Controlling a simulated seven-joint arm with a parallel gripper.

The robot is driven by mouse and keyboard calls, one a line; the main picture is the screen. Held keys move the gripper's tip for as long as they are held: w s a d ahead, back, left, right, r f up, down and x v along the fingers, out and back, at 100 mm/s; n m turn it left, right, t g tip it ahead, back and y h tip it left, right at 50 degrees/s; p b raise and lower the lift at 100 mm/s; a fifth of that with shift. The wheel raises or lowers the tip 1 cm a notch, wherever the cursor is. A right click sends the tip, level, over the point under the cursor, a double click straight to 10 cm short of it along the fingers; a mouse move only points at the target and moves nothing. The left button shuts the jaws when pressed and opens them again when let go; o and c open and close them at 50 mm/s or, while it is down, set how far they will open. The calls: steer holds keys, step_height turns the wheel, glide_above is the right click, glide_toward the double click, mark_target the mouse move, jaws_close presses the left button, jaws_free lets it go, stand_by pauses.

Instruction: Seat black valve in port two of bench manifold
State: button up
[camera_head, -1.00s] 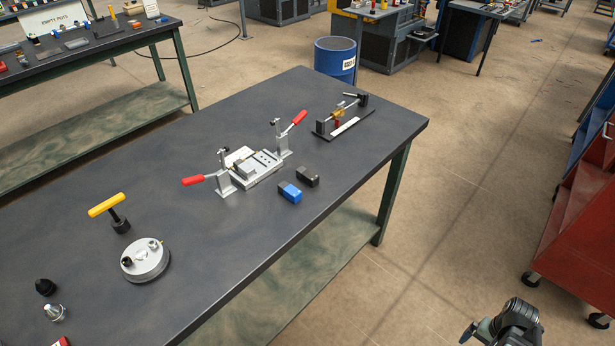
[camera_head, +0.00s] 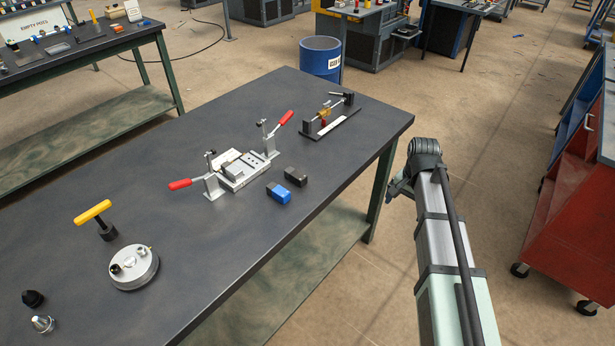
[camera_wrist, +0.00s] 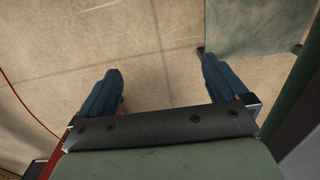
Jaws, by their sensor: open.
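I cannot tell for sure which object is the black valve or the bench manifold. A small black knob-like part (camera_head: 33,298) lies at the near left of the dark table. A round silver block (camera_head: 134,267) with small fittings on top stands to its right. The back-left bench also carries a low row of small parts with blue pieces (camera_head: 52,49), too small to read. My gripper (camera_wrist: 160,65) is open and empty in the wrist view, above the floor. In the head view my arm's end is right of the table's right edge, apart from these things.
The dark table (camera_head: 215,100) holds a silver fixture (camera_head: 237,172) with red-handled clamps, blue (camera_head: 279,193) and black (camera_head: 296,177) blocks, a rod stand (camera_head: 330,121), a yellow T-handle tool (camera_head: 94,212) and a silver fitting (camera_head: 42,323). A red cabinet (camera_head: 575,215) stands right.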

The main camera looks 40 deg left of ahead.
steer(key=s+a+r, duration=0.2)
steer(key=a+r, duration=0.2)
steer(key=a, duration=0.2)
steer(key=s+a+r, duration=0.2)
steer(key=a+r, duration=0.1)
steer(key=a, duration=0.3)
steer(key=s+a+r, duration=0.2)
steer(key=a+r, duration=0.2)
steer(key=a, duration=0.2)
steer(key=shift+s+r, duration=0.3)
steer(key=shift+r, duration=0.05)
step_height(320, 180, up, 9)
glide_above(295, 173)
steer(key=f, duration=0.7)
steer(key=shift+s+f, duration=0.2)
steer(key=shift+f, duration=0.05)
steer(key=shift+w+f, duration=0.15)
steer(key=shift+f, duration=1.3)
steer(key=shift+w+f, duration=0.1)
steer(key=shift+f, duration=1.35)
steer(key=shift+c, duration=0.5)
steer(key=c, duration=1)
